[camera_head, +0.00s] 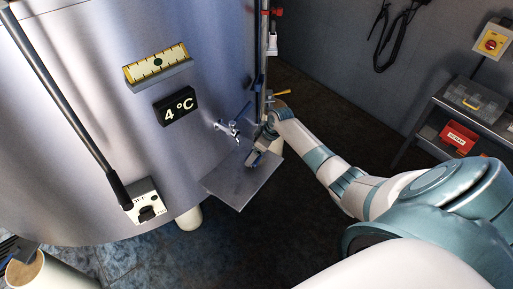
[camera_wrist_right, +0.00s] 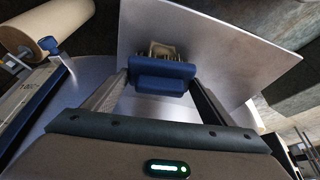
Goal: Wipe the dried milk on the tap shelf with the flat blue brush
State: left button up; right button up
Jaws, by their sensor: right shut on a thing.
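The tap shelf (camera_head: 240,186) is a bare-looking grey metal plate below the blue-handled tap (camera_head: 231,127) on the tank. The shelf also fills the upper middle of the right wrist view (camera_wrist_right: 225,50). My right gripper (camera_head: 257,156) is over the shelf's back right part, shut on the flat blue brush (camera_wrist_right: 163,76). A small beige patch (camera_wrist_right: 163,49) shows just beyond the brush; I cannot tell whether it is bristles or dried milk. Whether the brush touches the shelf is unclear. My left gripper is not in view.
The steel tank (camera_head: 80,120) curves along the left, with a 4 °C display (camera_head: 176,106) and a switch plate (camera_head: 146,205). A vertical pipe (camera_head: 261,60) stands beside the tap. A grey cart with a red box (camera_head: 458,138) is at the right. Dark floor lies between.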

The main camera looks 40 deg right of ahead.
jog(key=shift+w+a+f+b, duration=0.1)
jog(key=shift+w+b, duration=0.8)
jog(key=shift+w, duration=1)
jog(key=shift+b, duration=0.35)
jog(key=shift+s, duration=0.2)
jog(key=shift+s+d+p, duration=0.2)
jog(key=shift+s+p, duration=0.55)
jog(key=shift+p, duration=0.3)
jog(key=shift+s+d+p, duration=0.1)
jog(key=shift+s+p, duration=0.75)
jog(key=shift+s, duration=0.2)
